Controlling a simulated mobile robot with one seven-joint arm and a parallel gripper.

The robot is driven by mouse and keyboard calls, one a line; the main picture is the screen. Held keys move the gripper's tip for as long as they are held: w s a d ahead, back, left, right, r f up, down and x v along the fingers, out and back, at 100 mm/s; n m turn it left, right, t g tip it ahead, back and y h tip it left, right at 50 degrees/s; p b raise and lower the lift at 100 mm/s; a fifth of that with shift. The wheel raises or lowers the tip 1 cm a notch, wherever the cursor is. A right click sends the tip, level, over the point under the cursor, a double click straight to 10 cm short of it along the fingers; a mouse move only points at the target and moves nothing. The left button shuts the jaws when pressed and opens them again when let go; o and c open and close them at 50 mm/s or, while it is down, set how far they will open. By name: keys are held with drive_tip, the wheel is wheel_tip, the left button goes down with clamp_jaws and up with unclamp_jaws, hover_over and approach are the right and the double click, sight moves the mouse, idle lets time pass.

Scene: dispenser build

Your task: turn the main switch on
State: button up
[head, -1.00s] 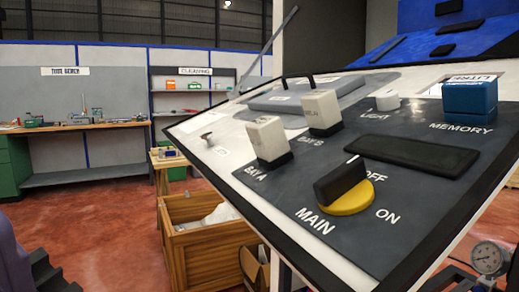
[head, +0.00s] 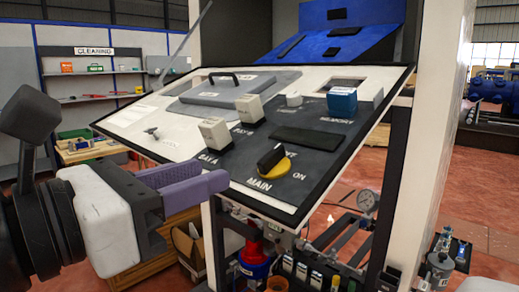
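The main switch (head: 271,159) is a black knob on a yellow round base, low on the dark part of the sloping control panel (head: 315,160). "MAIN" is printed below it, "ON" to its right and "OFF" above, partly hidden by the knob. The knob's raised end points up toward "OFF". My gripper (head: 212,182), with purple fingers, is at the left, in front of the panel's lower left edge. It is apart from the switch, with its tips pointing right toward it.
White bay A (head: 214,133) and bay B (head: 249,108) blocks, a light button (head: 293,99) and a blue memory block (head: 342,101) stand above the switch. A white post (head: 441,130) rises right of the panel. A pressure gauge (head: 367,200) and bottles are below.

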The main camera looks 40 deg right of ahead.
sight(269, 154)
drive_tip(key=d, duration=0.8)
drive_tip(key=w+d+p, duration=0.1)
drive_tip(key=d, duration=0.3)
drive_tip(key=shift+d, duration=0.25)
clamp_jaws()
